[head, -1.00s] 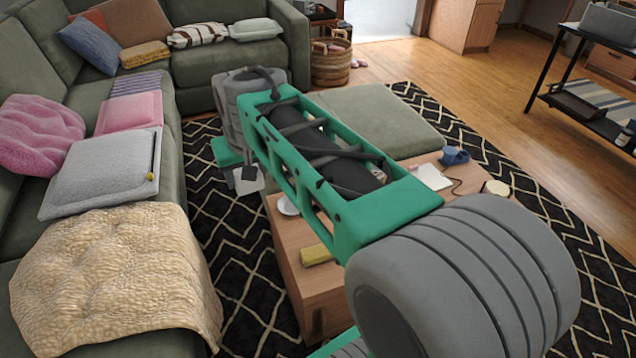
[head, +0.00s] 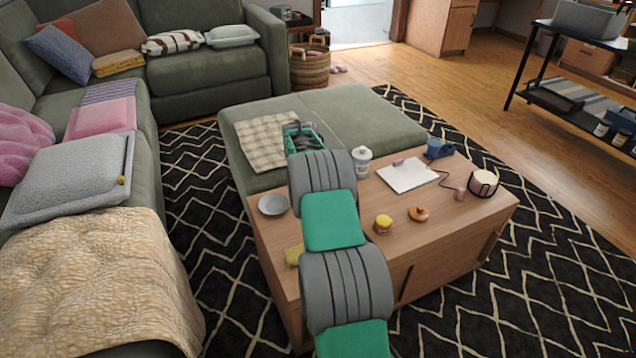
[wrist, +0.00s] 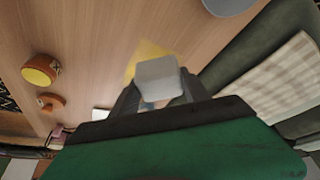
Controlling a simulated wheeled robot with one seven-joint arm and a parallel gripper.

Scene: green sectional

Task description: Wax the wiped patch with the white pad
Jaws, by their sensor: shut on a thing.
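My gripper (wrist: 158,92) is shut on a pale grey-white pad (wrist: 158,78) in the wrist view. The pad is over the wooden coffee table (head: 450,225), close to a faint yellowish patch (wrist: 147,49) on the wood and partly covering it. I cannot tell whether the pad touches the surface. In the head view my arm hides the pad, the patch and the fingertips.
A plaid cloth (head: 262,142) lies on the ottoman.

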